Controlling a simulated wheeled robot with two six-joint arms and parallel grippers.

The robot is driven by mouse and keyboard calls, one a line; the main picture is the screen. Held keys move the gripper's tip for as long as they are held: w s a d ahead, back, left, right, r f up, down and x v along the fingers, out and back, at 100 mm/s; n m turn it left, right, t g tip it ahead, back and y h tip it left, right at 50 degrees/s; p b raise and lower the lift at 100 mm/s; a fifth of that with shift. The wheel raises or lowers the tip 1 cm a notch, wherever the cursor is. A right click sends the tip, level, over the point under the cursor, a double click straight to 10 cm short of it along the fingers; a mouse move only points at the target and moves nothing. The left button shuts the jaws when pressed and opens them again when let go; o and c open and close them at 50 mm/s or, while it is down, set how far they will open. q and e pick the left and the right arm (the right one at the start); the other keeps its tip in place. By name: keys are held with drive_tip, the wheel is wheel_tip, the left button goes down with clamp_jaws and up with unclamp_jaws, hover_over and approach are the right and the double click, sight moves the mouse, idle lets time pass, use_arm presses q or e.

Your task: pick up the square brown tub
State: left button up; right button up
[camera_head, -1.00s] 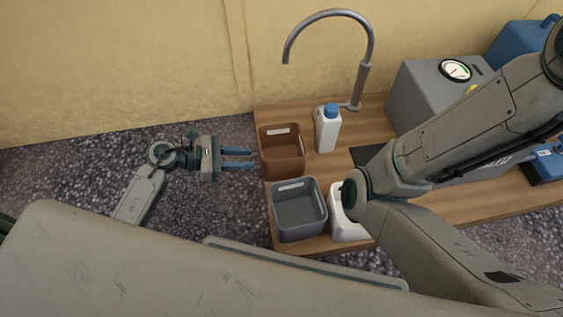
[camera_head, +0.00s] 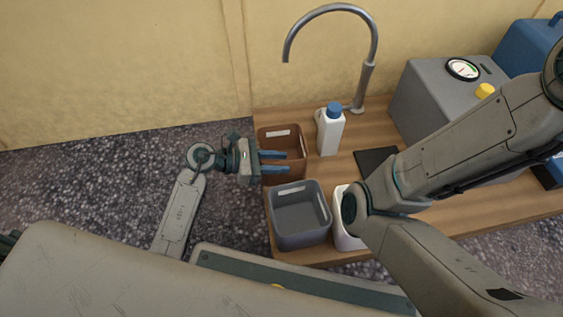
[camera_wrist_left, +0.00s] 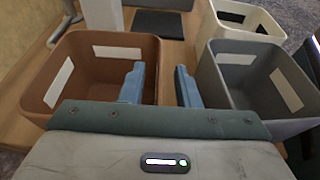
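The square brown tub (camera_head: 294,142) stands upright on the wooden counter, at its left edge; it also shows in the left wrist view (camera_wrist_left: 85,85), with white label patches on its walls. No contact with the wall is clear. My right gripper is not in view.
The grey tub stands close in front of the brown one in the head view (camera_head: 302,235), with a white tub (camera_head: 344,232) to its right. A blue-capped white bottle (camera_head: 331,130), a tap (camera_head: 367,85) and a grey machine (camera_head: 440,100) stand behind and right.

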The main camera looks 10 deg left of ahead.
use_arm(q)
drive_tip(key=shift+w+d+f, duration=0.1)
drive_tip(key=shift+w+d, duration=0.05)
drive_tip(key=shift+d, duration=0.15)
drive_tip(key=shift+c, duration=0.2)
clamp_jaws()
